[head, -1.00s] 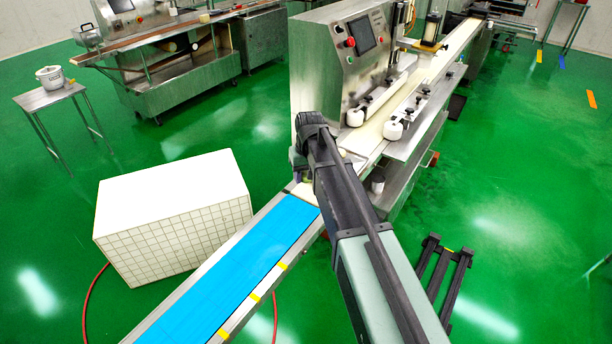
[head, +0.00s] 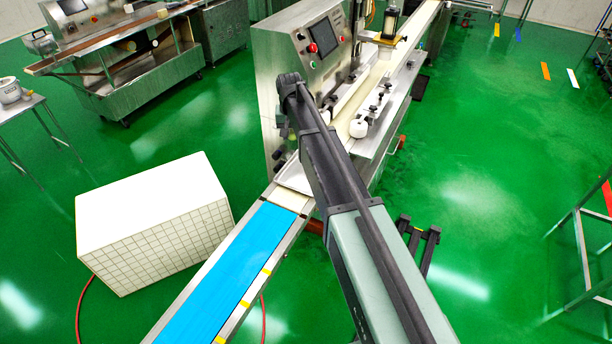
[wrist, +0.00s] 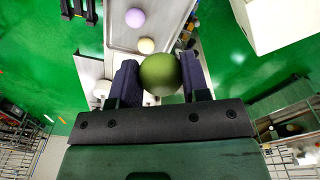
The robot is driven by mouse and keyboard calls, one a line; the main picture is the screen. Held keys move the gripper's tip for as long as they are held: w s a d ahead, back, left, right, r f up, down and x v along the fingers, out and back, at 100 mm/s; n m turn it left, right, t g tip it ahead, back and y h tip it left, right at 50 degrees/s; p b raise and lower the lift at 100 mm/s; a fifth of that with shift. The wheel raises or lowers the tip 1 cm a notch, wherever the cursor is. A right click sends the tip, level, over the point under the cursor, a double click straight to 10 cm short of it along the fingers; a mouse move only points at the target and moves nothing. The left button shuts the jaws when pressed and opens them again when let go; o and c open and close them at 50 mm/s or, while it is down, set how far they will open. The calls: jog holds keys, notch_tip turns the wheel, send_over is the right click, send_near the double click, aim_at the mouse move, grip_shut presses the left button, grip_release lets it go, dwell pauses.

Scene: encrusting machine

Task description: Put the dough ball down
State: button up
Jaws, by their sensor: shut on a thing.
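My gripper (wrist: 160,82) is shut on a green dough ball (wrist: 160,73) in the wrist view, with one finger on each side of it. A cream ball (wrist: 146,46) and a purple ball (wrist: 135,17) lie beyond it on the pale tray-like surface (wrist: 120,33). In the head view my gripper (head: 284,130) is in front of the steel machine's near end, above the pale end of the conveyor (head: 290,196). The held ball is too small there to make out clearly. The cream and purple balls are hidden behind my arm in that view.
The blue belt (head: 225,270) runs toward the front, with a white tiled block (head: 150,220) at its left. The steel machine (head: 280,100) stands close behind my gripper. A metal frame (head: 590,250) stands at right.

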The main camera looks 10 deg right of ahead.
aim_at(295, 181)
jog(key=shift+w+d, duration=0.1)
jog(key=shift+w, duration=0.05)
notch_tip(295, 181, down, 21)
jog(key=b, duration=2)
jog(key=shift+r+b, duration=0.2)
jog(key=shift+b, duration=0.1)
jog(key=shift+r+p, duration=0.3)
jog(key=shift+r, duration=0.05)
jog(key=shift+f, duration=0.3)
jog(key=o, duration=1)
jog(key=shift+r, duration=0.1)
jog(key=shift+r, duration=0.1)
